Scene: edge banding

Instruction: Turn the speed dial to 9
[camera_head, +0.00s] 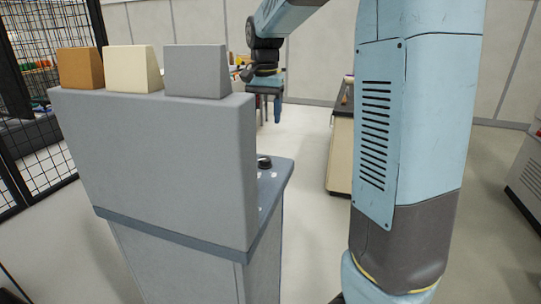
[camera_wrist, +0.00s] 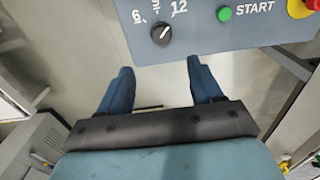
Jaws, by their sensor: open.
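The speed dial (camera_wrist: 162,33) is a round black knob on a blue-grey panel (camera_wrist: 255,32) in the wrist view. A light pointer line on it slants to the upper right, toward the 12 side. The label 6 is at its upper left and 12 at its upper right; the label between them is cut off by the frame's top edge. My gripper (camera_wrist: 160,68) is open and empty, its two blue fingers just below the panel edge, with the dial ahead of the gap. In the head view a black knob (camera_head: 264,162) shows on the console, with my gripper (camera_head: 265,103) above and beyond it.
A green START button (camera_wrist: 224,14) and a red stop button on yellow (camera_wrist: 304,7) sit right of the dial. The grey machine housing (camera_head: 150,160) carries brown, cream and grey blocks. A cabinet (camera_head: 342,145) stands behind; open floor lies between.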

